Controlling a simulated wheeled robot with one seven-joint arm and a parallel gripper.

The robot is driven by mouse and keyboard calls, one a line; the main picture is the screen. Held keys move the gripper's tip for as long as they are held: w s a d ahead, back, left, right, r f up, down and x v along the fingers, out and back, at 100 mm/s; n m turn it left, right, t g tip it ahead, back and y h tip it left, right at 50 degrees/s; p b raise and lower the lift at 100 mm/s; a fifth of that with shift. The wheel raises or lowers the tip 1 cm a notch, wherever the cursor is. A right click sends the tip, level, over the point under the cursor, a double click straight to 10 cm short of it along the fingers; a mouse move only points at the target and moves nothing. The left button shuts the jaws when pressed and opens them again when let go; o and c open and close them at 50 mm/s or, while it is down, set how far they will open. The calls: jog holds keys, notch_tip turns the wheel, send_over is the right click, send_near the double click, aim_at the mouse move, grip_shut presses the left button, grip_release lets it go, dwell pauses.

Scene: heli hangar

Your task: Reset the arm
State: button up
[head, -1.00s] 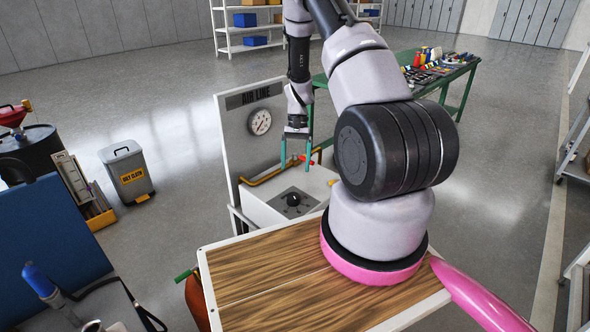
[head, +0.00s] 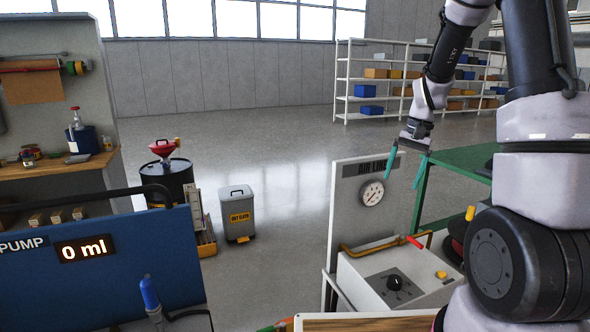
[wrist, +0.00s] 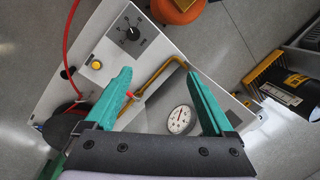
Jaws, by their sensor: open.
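My gripper (head: 408,168) has two teal fingers, spread apart with nothing between them. In the head view it hangs in the air in front of the air line panel (head: 344,222), close to its round gauge (head: 373,193). In the wrist view my gripper (wrist: 160,95) is above the panel and its white box (wrist: 104,62), fingers apart. The gauge (wrist: 179,119) shows between the fingers, below them. I cannot tell the exact gap between fingers and panel.
A yellow pipe with a red handle (head: 414,241) runs above the box with its black knob (head: 395,283). A green table (head: 455,160) stands behind. At left are a blue pump panel (head: 100,270), a grey bin (head: 238,212) and a black drum (head: 170,182). Open floor lies behind.

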jog(key=s+a+r+n+t, duration=0.1)
jog(key=s+a+r+t, duration=0.1)
jog(key=s+r, duration=0.45)
jog(key=s+a+r+t, duration=0.2)
jog(key=s+r, duration=0.1)
jog(key=r, duration=0.6)
jog(key=s+a+r+t, duration=0.1)
jog(key=s+r, duration=0.1)
jog(key=s, duration=0.4)
jog(key=s+r+t, duration=0.2)
jog(key=s+r, duration=0.1)
jog(key=s, duration=0.3)
jog(key=shift+a+r+n, duration=0.3)
jog(key=shift+a+r, duration=0.05)
jog(key=shift+w, duration=0.1)
